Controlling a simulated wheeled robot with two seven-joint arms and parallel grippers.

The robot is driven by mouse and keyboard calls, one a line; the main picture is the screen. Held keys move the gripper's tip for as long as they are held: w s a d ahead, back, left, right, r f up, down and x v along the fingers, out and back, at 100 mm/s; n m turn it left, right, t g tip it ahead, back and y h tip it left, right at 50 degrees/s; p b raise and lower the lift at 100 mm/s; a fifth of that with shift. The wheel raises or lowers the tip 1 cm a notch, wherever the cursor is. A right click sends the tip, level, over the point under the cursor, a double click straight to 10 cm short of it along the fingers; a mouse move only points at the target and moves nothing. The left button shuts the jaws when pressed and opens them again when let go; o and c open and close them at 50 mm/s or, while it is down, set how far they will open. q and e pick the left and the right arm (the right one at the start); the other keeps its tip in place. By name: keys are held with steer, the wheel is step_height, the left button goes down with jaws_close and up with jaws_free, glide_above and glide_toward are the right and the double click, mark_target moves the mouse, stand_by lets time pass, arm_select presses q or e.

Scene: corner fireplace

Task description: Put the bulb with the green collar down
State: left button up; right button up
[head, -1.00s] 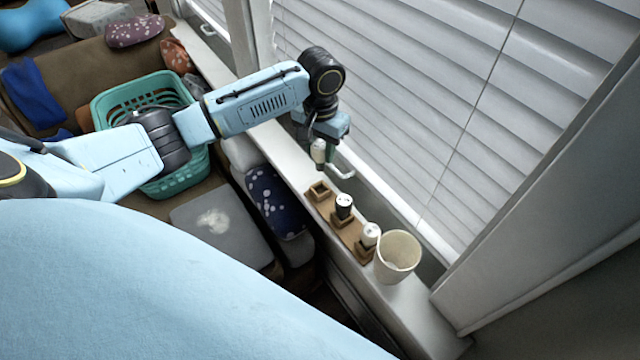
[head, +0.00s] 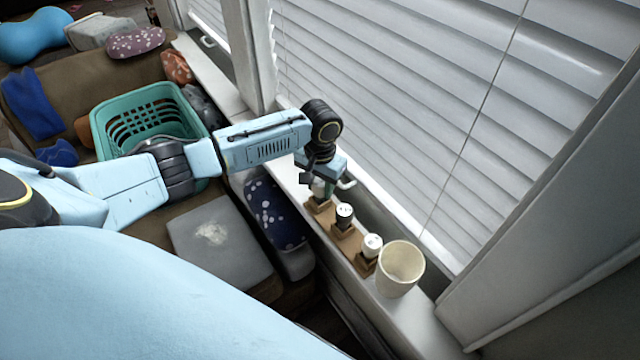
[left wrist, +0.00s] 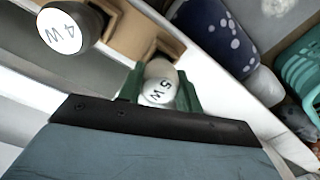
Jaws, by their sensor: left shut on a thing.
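My left gripper (head: 322,189) is shut on a bulb (head: 317,187) at the far end of the wooden holder (head: 344,243) on the windowsill. In the left wrist view, the bulb's white top (left wrist: 158,88), marked "5 W", sits between the green fingers of the gripper (left wrist: 160,80). The bulb is at the far socket (left wrist: 154,38); whether it rests inside is hard to tell. Its collar is hidden by the fingers. My right gripper is out of view.
A black-and-white bulb (head: 344,211) stands in the middle socket, and a white bulb (head: 372,244) in the near one. A cream cup (head: 400,270) stands beside the holder's near end. Blinds (head: 400,110) rise behind the sill. A teal basket (head: 125,105) stands at left.

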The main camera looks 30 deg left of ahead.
arm_select(q)
steer(key=o, duration=1)
steer(key=shift+f, duration=0.15)
steer(key=shift+c, duration=0.2)
steer(key=shift+r, duration=0.25)
step_height(320, 180, up, 11)
steer(key=p, duration=0.2)
steer(key=shift+f+p, duration=0.15)
steer(key=shift+p, duration=0.15)
steer(key=shift+r, duration=0.6)
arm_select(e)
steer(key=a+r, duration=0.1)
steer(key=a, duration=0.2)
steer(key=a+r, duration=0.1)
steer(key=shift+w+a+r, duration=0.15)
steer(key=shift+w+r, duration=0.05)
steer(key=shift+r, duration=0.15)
